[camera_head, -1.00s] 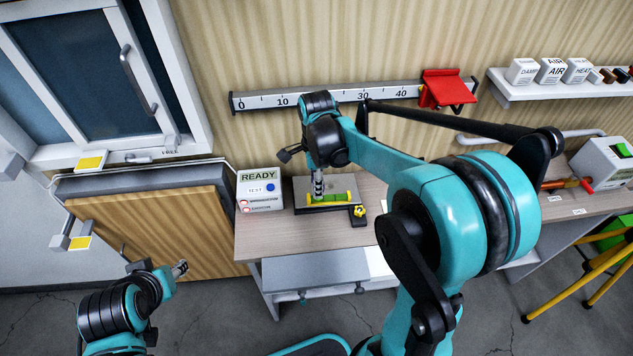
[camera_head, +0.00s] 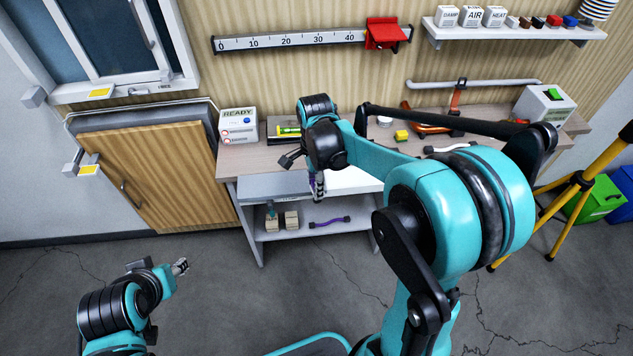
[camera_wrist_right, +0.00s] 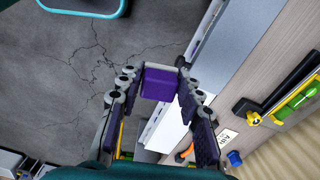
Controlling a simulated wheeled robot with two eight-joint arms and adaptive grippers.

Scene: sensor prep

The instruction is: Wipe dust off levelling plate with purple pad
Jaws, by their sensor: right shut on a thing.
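The dark levelling plate (camera_head: 270,136) lies on the bench top with a yellow-green spirit level (camera_head: 289,131) on it. Part of the plate is hidden behind my right arm. In the right wrist view the level (camera_wrist_right: 300,96) shows at the right edge. Dust cannot be made out. My right gripper (camera_head: 318,192) hangs in front of the bench's front edge, apart from the plate. In the right wrist view it is shut on the purple pad (camera_wrist_right: 158,83), held between the fingertips. My left gripper (camera_head: 182,266) is low at the left over the floor, away from the bench; its jaws are too small to read.
The bench (camera_head: 245,160) carries a READY box (camera_head: 238,125) at its left end. A lower shelf (camera_head: 290,232) holds beige blocks and a purple curved piece (camera_head: 329,222). A red slider (camera_head: 384,34) sits on the wall ruler. A yellow-legged stand (camera_head: 580,180) is at the right.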

